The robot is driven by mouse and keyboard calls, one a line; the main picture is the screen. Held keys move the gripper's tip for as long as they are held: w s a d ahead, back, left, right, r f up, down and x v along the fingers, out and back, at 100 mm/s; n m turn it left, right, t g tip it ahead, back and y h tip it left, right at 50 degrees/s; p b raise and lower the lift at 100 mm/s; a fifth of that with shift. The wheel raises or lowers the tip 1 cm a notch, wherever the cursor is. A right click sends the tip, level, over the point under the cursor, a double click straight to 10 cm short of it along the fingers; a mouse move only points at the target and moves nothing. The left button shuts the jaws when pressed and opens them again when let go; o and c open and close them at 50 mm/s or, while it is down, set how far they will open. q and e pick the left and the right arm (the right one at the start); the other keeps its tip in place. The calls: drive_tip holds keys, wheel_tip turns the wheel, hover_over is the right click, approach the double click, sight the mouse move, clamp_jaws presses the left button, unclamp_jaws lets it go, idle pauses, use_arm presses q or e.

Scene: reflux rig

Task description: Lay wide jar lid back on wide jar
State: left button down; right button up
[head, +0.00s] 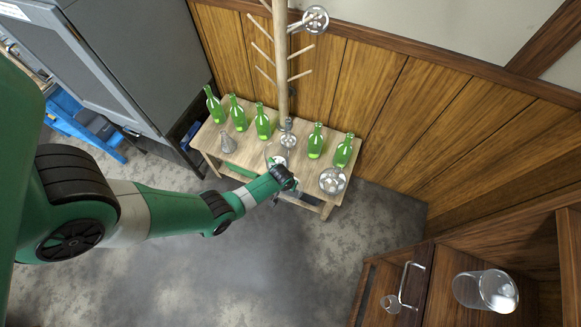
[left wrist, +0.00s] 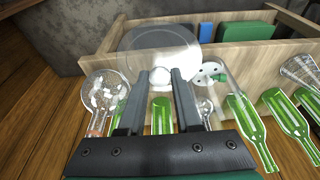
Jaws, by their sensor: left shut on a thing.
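My left gripper (head: 287,178) reaches over the front of the wooden bench. In the left wrist view my left gripper (left wrist: 160,78) is shut on a pale, clear, rounded piece between its fingertips, which looks like the wide jar lid (left wrist: 160,66). A broad clear glass shape spreads behind and beside the fingers and looks like the wide jar; its outline is faint and partly hidden. I cannot tell whether the lid touches the jar. In the head view the arm hides part of this spot. My right gripper is not in view.
Several green bottles (head: 263,122) line the bench (head: 205,143). A round flask with bits inside (head: 332,180) stands right of the gripper, a conical flask (head: 227,143) to the left. A pegged wooden post (head: 281,60) rises behind. A glass vessel (head: 485,290) is at lower right.

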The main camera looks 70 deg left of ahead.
use_arm(q)
wheel_tip(320, 180, up, 4)
drive_tip(key=p, duration=0.4)
drive_tip(key=shift+r, duration=0.1)
idle(0.5)
